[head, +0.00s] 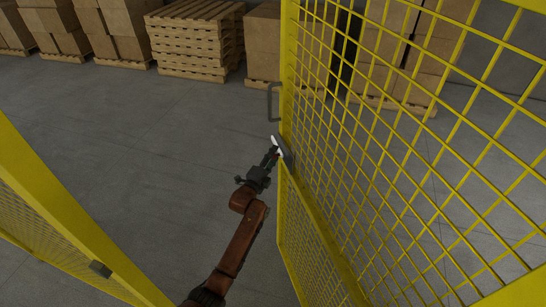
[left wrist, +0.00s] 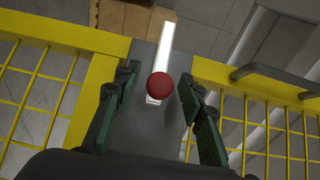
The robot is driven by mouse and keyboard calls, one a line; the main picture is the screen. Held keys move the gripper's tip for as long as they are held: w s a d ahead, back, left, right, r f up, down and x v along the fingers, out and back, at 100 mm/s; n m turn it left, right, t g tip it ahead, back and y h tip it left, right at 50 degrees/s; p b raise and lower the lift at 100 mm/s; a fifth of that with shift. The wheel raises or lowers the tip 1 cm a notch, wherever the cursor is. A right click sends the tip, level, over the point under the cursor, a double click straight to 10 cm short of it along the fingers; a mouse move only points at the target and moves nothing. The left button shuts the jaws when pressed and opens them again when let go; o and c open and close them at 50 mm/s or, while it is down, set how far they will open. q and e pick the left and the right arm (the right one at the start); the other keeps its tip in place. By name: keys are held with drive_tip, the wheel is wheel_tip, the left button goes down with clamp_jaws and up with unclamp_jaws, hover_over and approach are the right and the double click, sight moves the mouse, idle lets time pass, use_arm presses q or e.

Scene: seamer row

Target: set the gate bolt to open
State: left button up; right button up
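The gate bolt shows in the left wrist view as a pale bar (left wrist: 163,45) with a round red knob (left wrist: 159,86). It lies on a grey plate (left wrist: 145,56) fixed across the yellow gate frame. In the head view the pale bolt (head: 278,143) sits at the gate's edge. My left gripper (head: 274,153) is right at the bolt. In the left wrist view its green-padded fingers (left wrist: 157,80) are spread, one on each side of the knob, with visible gaps. The knob's contact with the fingers is not seen. My right gripper is not in view.
The yellow mesh gate (head: 400,130) fills the right side. A grey pull handle (head: 270,102) stands out from its edge. Another yellow mesh panel (head: 75,225) is at lower left. Stacked pallets (head: 195,38) and boxes (head: 115,30) stand behind. The grey floor between is clear.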

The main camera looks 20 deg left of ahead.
use_arm(q)
clamp_jaws()
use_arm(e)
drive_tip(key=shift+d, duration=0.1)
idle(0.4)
